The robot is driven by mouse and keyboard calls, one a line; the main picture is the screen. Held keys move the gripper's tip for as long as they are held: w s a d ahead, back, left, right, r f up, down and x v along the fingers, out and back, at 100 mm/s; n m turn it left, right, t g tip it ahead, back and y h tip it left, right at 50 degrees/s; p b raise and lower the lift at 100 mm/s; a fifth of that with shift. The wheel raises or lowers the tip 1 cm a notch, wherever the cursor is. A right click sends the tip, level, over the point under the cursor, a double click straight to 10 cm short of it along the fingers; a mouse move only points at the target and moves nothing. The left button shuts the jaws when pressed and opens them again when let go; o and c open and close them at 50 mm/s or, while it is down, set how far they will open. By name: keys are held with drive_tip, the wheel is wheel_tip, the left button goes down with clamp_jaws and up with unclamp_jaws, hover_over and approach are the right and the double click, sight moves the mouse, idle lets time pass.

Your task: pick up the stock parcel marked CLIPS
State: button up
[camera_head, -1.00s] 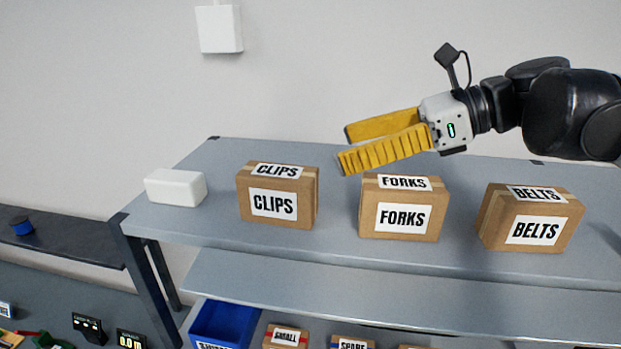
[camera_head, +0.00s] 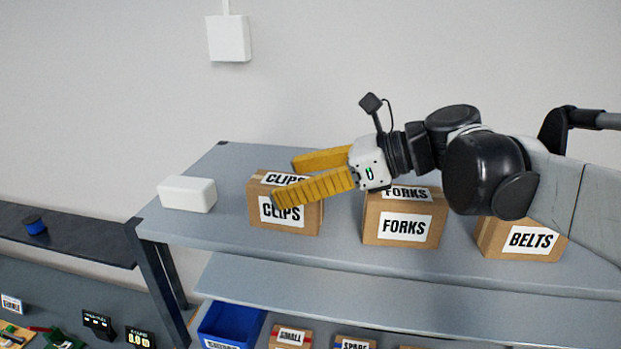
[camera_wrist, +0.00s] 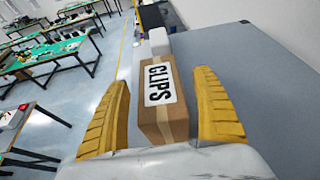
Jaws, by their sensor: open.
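The CLIPS parcel (camera_head: 312,218) is a brown cardboard box with white labels, upright on the grey top shelf. In the head view my gripper's yellow fingers (camera_head: 297,175) partly cover its upper part and labels. In the wrist view the CLIPS parcel (camera_wrist: 160,112) lies between the two fingers of my gripper (camera_wrist: 168,105). The fingers are open, one on each side of the box.
The FORKS parcel (camera_head: 398,246) stands just right of CLIPS, below my wrist. The BELTS parcel (camera_head: 530,256) stands farther right, partly behind my arm. A white block (camera_head: 187,194) sits left of CLIPS on the shelf (camera_head: 215,235). A blue bin (camera_head: 228,322) is on a lower level.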

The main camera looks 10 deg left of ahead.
drive_tip(key=shift+d, duration=0.1)
drive_tip(key=shift+s, duration=0.1)
drive_tip(key=c, duration=1.5)
drive_tip(key=shift+o, duration=0.2)
drive_tip(key=shift+r, duration=0.1)
